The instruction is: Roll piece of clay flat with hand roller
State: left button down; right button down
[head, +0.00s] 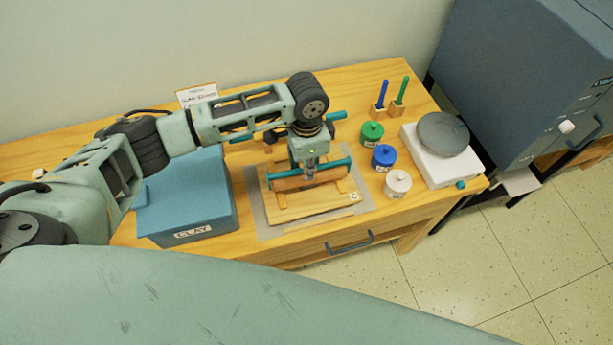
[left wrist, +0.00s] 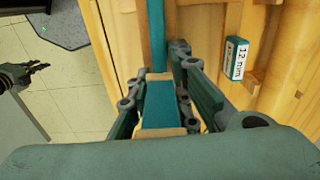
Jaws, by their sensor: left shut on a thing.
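The hand roller (head: 337,163) has a teal bar and lies across the wooden board (head: 338,211) on the table. My left gripper (head: 310,172) points down over its middle and is shut on it. In the left wrist view the roller's teal grip (left wrist: 162,105) sits between the fingers. A reddish-brown strip (head: 293,184) shows along the bar's near side; I cannot tell whether it is clay or part of the roller. The gripper hides the middle. My right gripper (left wrist: 25,75) shows small at the left of the wrist view, away from the table; its jaw state is unclear.
A grey mat (head: 262,225) lies under the board. A blue CLAY box (head: 188,195) stands to the left. Green (head: 372,134), blue (head: 384,157) and white (head: 398,184) jars and a white turntable base (head: 443,168) stand to the right. A block marked 12 mm (left wrist: 236,58) lies near the roller.

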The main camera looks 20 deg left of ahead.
pick_arm(q)
jog(key=shift+s+a+f, duration=0.1)
jog(key=shift+s+f, duration=0.05)
jog(key=shift+f, duration=0.1)
jog(key=shift+w+a, duration=0.35)
jog(key=shift+w, duration=0.2)
jog(key=shift+w+a+f, duration=0.1)
jog(key=shift+w+a, duration=0.45)
jog(key=shift+w, duration=0.35)
jog(key=shift+s+d+r+p, duration=0.2)
jog(key=shift+s+d+p, duration=0.2)
jog(key=shift+p, duration=0.45)
jog(key=shift+s+d+p, duration=0.4)
jog(key=shift+s+p, duration=0.15)
jog(key=shift+p, duration=0.15)
jog(key=shift+s+d+f, duration=0.15)
jog(key=shift+s, duration=0.1)
